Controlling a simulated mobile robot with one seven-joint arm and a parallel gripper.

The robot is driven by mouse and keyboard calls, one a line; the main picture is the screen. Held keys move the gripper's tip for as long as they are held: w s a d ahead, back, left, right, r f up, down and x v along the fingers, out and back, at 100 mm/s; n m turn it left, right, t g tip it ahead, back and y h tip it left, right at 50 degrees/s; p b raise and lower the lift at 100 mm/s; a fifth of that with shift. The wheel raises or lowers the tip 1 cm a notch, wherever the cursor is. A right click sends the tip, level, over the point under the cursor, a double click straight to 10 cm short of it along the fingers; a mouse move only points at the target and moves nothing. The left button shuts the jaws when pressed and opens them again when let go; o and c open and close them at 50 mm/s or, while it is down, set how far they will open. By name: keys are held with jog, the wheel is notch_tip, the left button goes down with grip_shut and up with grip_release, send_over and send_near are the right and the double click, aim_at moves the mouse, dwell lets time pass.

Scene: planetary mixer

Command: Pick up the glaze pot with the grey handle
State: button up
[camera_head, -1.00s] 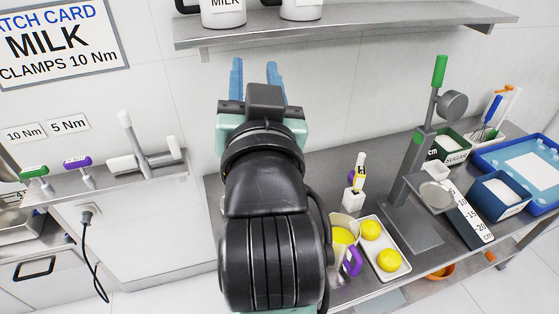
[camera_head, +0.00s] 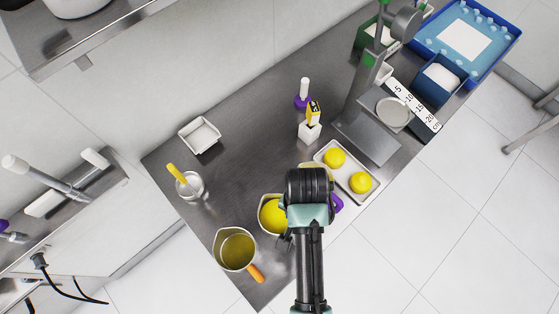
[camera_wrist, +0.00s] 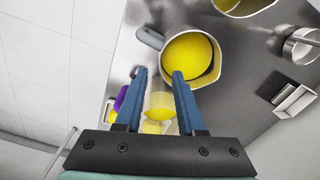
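The glaze pot with the grey handle (camera_wrist: 190,58) stands on the steel table, full of yellow glaze, in the wrist view. Its grey handle (camera_wrist: 148,38) points up and left, just beyond my left fingertip in the picture. My gripper (camera_wrist: 159,86) is open and empty, with its blue fingers apart at the pot's near side. I cannot tell the height gap. In the head view the pot (camera_head: 270,215) is partly covered by my arm, which also hides its handle and my fingers. A purple-handled pot (camera_wrist: 160,103) shows between my fingers.
An orange-handled pot (camera_head: 237,250) stands close to the left, at the table edge. A tray with yellow balls (camera_head: 360,182) lies to the right. A metal cup (camera_head: 190,185) and a white dish (camera_head: 200,135) stand behind.

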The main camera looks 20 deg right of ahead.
notch_tip(320, 180, down, 10)
jog(key=shift+w+a+r+p, duration=0.1)
jog(key=shift+p, duration=0.2)
dwell(0.3)
grip_shut()
dwell(1.2)
